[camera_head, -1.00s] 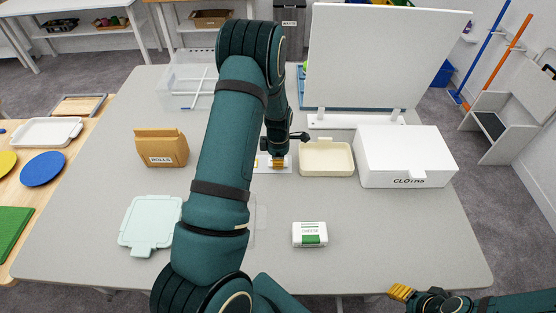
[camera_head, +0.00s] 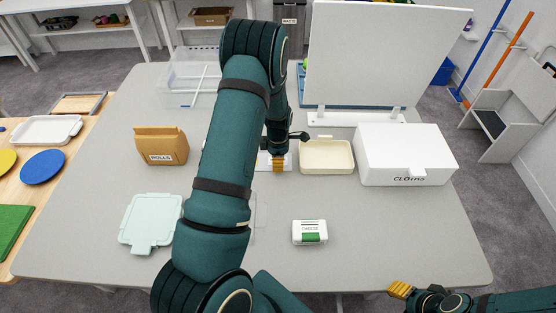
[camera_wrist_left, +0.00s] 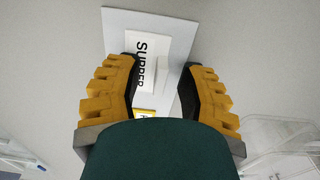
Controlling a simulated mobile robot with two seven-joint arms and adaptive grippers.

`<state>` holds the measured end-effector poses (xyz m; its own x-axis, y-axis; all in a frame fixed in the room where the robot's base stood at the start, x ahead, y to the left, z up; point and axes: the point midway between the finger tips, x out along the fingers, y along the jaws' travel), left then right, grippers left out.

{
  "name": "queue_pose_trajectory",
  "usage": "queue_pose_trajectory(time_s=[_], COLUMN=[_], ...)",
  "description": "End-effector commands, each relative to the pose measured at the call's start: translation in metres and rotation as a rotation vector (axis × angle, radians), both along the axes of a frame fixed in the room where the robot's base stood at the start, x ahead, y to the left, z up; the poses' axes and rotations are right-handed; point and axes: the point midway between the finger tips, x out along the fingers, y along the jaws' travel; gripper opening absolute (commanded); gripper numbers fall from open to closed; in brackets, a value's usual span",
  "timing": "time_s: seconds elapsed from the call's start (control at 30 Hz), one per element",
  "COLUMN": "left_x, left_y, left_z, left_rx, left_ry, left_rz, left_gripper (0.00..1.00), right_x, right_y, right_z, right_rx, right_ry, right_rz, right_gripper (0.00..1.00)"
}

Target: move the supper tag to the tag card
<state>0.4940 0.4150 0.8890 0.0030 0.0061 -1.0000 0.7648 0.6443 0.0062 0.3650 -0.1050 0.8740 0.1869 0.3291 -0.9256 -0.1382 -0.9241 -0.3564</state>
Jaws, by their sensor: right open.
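The supper tag (camera_wrist_left: 148,62) is a small white tag with black lettering. In the left wrist view it lies over a pale card (camera_wrist_left: 182,38), which seems to be the tag card, between the fingers of my left gripper (camera_wrist_left: 162,75). Those fingers are spread, with a visible gap on the tag's right side; contact on its left side is unclear. In the head view my left gripper (camera_head: 278,164) is low over the card (camera_head: 262,160), and my arm hides much of that spot. My right gripper (camera_head: 400,290) is open and empty at the table's front right edge.
A cream tray (camera_head: 327,157) and a white cloths box (camera_head: 405,155) stand right of the left gripper. A rolls bag (camera_head: 161,146), a mint lid (camera_head: 150,222) and a cheese pack (camera_head: 309,232) lie on the table (camera_head: 400,235). A white panel (camera_head: 385,60) stands behind.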

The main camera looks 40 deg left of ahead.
Motion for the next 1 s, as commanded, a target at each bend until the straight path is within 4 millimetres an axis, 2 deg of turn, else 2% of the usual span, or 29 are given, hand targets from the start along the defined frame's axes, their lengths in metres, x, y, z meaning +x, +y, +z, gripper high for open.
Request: queue_pose_trajectory(time_s=[0.17, 0.27, 0.7, 0.83, 1.0], left_x=[0.000, 0.001, 0.000, 0.000, 0.000], left_y=[0.000, 0.000, -0.001, -0.001, -0.001], left_z=[0.003, 0.012, 0.095, 0.111, 0.120], left_rx=[0.000, 0.001, 0.000, 0.001, 0.000], left_ry=[0.000, -0.002, -0.003, -0.002, 0.000], left_rz=[0.000, -0.001, -0.001, -0.001, -0.001], left_gripper=[0.39, 0.39, 0.39, 0.39, 0.39], right_x=[0.000, 0.000, 0.000, 0.000, 0.000], right_y=[0.000, 0.000, 0.000, 0.000, 0.000], right_z=[0.000, 0.000, 0.000, 0.000, 0.000], right_rx=[0.000, 0.000, 0.000, 0.000, 0.000], right_ry=[0.000, 0.000, 0.000, 0.000, 0.000], right_rz=[0.000, 0.000, 0.000, 0.000, 0.000], right_gripper=[0.47, 0.47, 0.47, 0.47, 0.47])
